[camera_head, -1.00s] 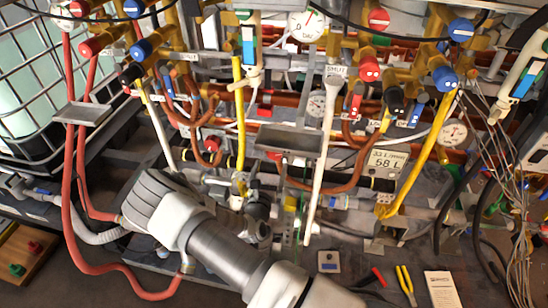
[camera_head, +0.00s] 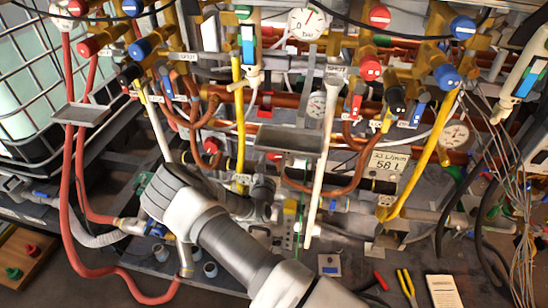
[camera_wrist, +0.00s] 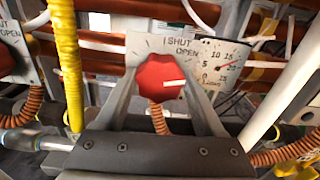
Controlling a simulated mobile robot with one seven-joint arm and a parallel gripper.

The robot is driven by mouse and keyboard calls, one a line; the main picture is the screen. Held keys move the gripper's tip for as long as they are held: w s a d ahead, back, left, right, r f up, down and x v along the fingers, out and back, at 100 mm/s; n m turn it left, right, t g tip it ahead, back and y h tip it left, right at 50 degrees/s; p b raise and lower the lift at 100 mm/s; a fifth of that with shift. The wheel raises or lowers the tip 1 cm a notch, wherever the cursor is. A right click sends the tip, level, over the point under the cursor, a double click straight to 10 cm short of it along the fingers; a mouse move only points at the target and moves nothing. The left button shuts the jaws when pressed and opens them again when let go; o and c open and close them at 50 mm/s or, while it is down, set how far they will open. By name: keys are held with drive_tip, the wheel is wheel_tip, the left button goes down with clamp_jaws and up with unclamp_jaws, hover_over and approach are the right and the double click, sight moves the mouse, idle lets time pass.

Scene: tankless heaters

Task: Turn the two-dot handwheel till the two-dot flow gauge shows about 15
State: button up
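A red lobed handwheel (camera_wrist: 160,78) with a white mark pointing right sits on a plate lettered SHUT and OPEN in the wrist view. The fingers of my gripper (camera_wrist: 165,72) flank it and appear to touch both sides. Just behind to the right is a white flow gauge (camera_wrist: 218,68), partly covered by the plate and a finger. I cannot make out dot marks on either. In the head view my arm hides the gripped wheel.
Yellow hose (camera_wrist: 68,65) and a white pipe (camera_wrist: 282,85) stand close on either side of my gripper. In the head view a grey tray (camera_head: 290,140), a display sign (camera_head: 388,163) and a white slanting pipe (camera_head: 322,160) crowd the area. Loose pliers (camera_head: 406,285) lie at lower right.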

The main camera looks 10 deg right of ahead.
drive_tip(key=c, duration=0.6)
drive_tip(key=shift+m+p, duration=0.35)
drive_tip(key=shift+m, duration=0.05)
drive_tip(key=m+p, duration=0.2)
drive_tip(key=shift+r+m, duration=0.1)
drive_tip(key=shift+m, duration=0.3)
drive_tip(key=m+p, duration=0.1)
drive_tip(key=m, duration=0.3)
drive_tip(key=shift+m, duration=0.3)
drive_tip(key=m+p, duration=0.1)
drive_tip(key=m, duration=0.3)
drive_tip(key=shift+m, duration=0.3)
drive_tip(key=shift+a+m, duration=0.1)
drive_tip(key=shift+m, duration=2)
